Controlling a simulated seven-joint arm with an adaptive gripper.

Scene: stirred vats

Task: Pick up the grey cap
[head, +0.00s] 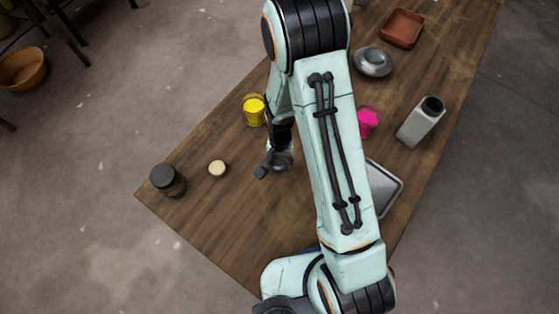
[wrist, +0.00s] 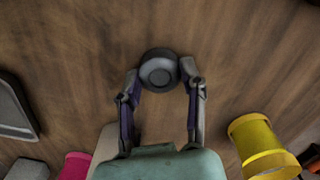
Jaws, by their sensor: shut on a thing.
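The grey cap (wrist: 158,72) is a round, dark grey piece with a raised ring on its top, seen in the wrist view. My gripper (wrist: 160,76) has one finger on each side of it and is shut on it. In the head view my gripper (head: 272,165) is low over the middle of the table, and I cannot clearly tell the cap apart from the fingers there. How high the cap is above the wood is hard to tell.
The wooden table (head: 235,225) holds a yellow pot (head: 254,110), a wooden disc (head: 217,168), a dark jar (head: 167,180), a pink pot (head: 368,121), a grey bottle (head: 420,122), a metal tray (head: 385,187), a grey lidded dish (head: 372,62) and a brown tray (head: 401,28). The front left is clear.

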